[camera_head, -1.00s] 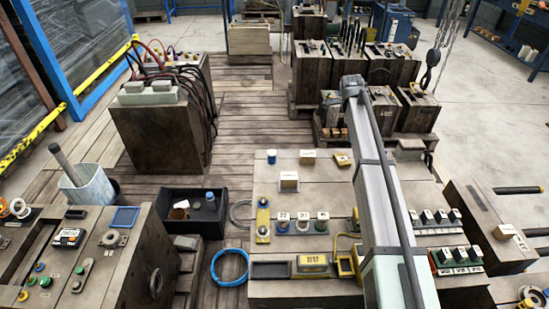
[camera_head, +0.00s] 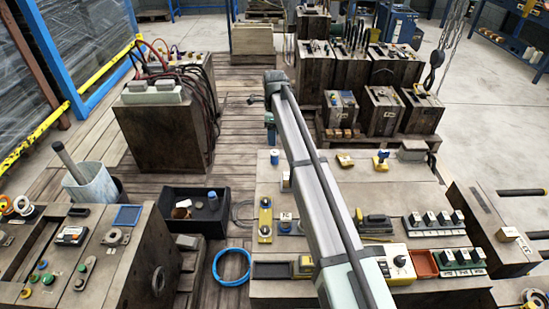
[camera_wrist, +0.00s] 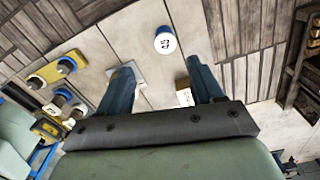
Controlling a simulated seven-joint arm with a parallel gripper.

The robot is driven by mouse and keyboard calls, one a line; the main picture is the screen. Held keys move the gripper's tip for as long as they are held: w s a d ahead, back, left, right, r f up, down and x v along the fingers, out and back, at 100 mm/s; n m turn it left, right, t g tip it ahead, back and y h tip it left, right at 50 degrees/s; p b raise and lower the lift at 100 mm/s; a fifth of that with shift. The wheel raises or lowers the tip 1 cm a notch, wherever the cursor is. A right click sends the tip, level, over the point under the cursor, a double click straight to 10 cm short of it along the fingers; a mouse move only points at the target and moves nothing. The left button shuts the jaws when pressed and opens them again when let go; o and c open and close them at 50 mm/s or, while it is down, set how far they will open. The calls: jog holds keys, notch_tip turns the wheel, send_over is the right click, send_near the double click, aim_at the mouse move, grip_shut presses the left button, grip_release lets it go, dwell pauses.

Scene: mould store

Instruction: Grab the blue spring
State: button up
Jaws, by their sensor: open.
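A small blue cylinder (camera_head: 274,157), the likely blue spring, stands near the back left of the large grey block. In the wrist view it is a round piece (camera_wrist: 164,42) with a white labelled top and blue edge; I cannot make out coils. My gripper (camera_wrist: 161,78) is open and empty, its two dark blue fingers spread. The cylinder lies beyond the fingertips, roughly in line with the gap, apart from both. In the head view my gripper (camera_head: 271,136) is just behind it.
A yellow plate with knobs (camera_head: 265,220) is left of the arm. A white-labelled piece (camera_wrist: 184,97) lies near the right finger in the wrist view. A black bin (camera_head: 225,222) and a blue hose loop (camera_head: 231,267) are left of the block.

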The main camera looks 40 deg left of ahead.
aim_at(275, 152)
notch_tip(275, 152, down, 6)
jog(key=shift+r, duration=0.2)
jog(key=shift+w+a+f, duration=0.15)
jog(key=shift+w+f, duration=0.05)
jog(key=shift+f, duration=1.1)
jog(key=shift+w+a+f, duration=0.15)
jog(key=shift+f, duration=1.1)
jog(key=c, duration=1.2)
jog(key=shift+o, duration=0.2)
jog(key=shift+r, duration=0.15)
